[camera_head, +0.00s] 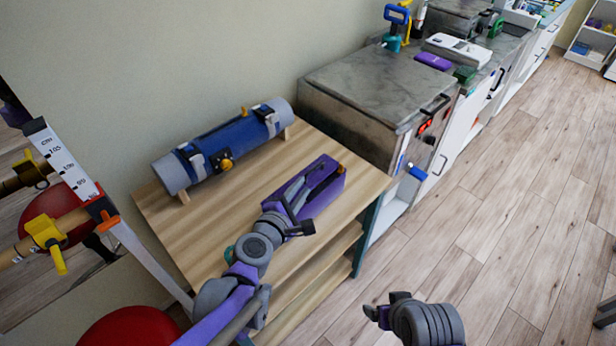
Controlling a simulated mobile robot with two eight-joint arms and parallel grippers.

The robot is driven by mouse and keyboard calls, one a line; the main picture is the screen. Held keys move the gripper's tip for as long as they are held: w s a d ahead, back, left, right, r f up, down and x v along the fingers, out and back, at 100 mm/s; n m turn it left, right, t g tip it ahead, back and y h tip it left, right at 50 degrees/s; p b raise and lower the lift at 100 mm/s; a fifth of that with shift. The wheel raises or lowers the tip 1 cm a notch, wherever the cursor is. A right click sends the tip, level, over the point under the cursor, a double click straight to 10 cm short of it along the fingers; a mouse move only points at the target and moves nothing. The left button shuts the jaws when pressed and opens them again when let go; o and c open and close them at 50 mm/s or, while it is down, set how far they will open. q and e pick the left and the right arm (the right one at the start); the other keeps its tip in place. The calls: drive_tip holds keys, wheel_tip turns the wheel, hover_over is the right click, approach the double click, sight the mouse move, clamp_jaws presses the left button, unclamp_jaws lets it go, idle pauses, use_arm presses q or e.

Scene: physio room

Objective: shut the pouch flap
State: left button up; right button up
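A purple box-like case (325,196), which looks like the pouch, lies on the wooden shelf top near its right side. A small orange-brown spot shows at its far end. My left gripper (318,187) reaches over it from the near left, its fingers along or just above its top. I cannot tell whether they touch. The flap is hard to make out, partly hidden by the gripper, so its position is unclear. The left fingers are too small and overlapped to judge. My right gripper (378,314) is low over the floor, away from the shelf, its fingers barely visible.
A blue and grey roll with straps (228,143) lies at the back of the wooden shelf unit (178,226). A grey-topped cabinet (375,85) stands close to the right of the case. A red round object (130,328) is at lower left.

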use_arm(q)
drive_tip(key=shift+v, duration=1.65)
drive_tip(key=shift+s+r+m+p, duration=0.2)
drive_tip(key=shift+r+m+p, duration=0.1)
drive_tip(key=shift+m+p, duration=0.1)
drive_tip(key=s+a+m+g+y+p, duration=0.6)
drive_tip(key=s+a+m+g+p, duration=0.2)
drive_tip(key=s+a+m, duration=0.8)
drive_tip(key=s+m, duration=0.2)
drive_tip(key=s, duration=0.2)
drive_tip(key=shift+a+g+y+p, duration=0.3)
drive_tip(key=shift+a+p, duration=0.05)
drive_tip(key=shift+p, duration=0.05)
drive_tip(key=shift+r, duration=0.15)
